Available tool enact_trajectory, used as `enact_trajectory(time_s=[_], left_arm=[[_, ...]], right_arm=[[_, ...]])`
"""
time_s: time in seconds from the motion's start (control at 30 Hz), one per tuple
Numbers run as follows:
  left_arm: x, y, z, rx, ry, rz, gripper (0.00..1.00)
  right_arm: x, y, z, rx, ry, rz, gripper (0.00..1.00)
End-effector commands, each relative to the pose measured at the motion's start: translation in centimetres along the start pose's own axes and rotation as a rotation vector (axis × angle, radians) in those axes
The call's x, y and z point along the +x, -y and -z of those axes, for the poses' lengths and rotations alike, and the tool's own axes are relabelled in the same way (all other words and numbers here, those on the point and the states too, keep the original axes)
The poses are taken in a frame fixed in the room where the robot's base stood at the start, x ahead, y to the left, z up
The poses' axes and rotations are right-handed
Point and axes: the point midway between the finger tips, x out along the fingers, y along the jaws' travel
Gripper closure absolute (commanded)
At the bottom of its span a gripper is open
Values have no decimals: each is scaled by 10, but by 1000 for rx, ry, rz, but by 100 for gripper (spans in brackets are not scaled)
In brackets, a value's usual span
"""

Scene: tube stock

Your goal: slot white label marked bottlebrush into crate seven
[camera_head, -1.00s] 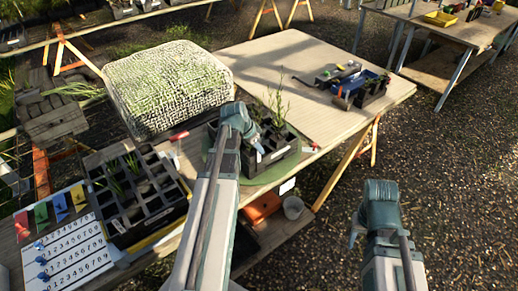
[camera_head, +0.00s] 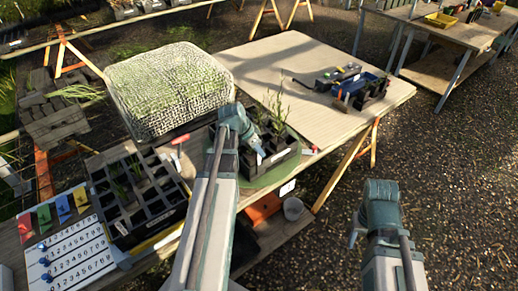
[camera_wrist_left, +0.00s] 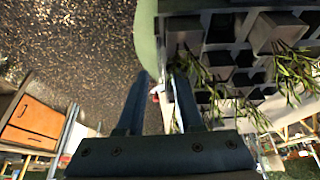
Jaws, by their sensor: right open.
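My left gripper (camera_head: 257,148) is low beside a dark crate with leafy plants (camera_head: 285,158) on a green round base (camera_head: 262,178). In the left wrist view its two fingers (camera_wrist_left: 160,88) stand apart, with a small white and red thing (camera_wrist_left: 156,90) showing between them; I cannot tell whether they touch it. The plant crate (camera_wrist_left: 225,25) fills the upper right there. A white label (camera_head: 277,157) is on the crate's front, its writing too small to read. No bottlebrush wording or crate seven marking is legible. My right gripper (camera_head: 354,232) is open and empty over the gravel.
A dark pot tray (camera_head: 122,230) stands at the left beside a white numbered board (camera_head: 75,255) with blue pegs and coloured flags. A red-handled tool (camera_head: 180,138) is behind the tray. The pale tabletop (camera_head: 275,58) is largely clear, with a tool tray (camera_head: 372,88) at its right.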

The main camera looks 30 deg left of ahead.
Motion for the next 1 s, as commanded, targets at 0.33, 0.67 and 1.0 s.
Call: enact_trajectory(time_s=[0.33, 0.67, 1.0], left_arm=[[-62, -1, 2, -1, 1, 0, 65], [-110, 0, 2, -1, 0, 0, 65], [-117, 0, 0, 1, 0, 0, 65]], right_arm=[[-58, -6, -3, -1, 0, 0, 50], [-101, -10, -6, -2, 0, 0, 50], [-106, -10, -6, -1, 0, 0, 50]])
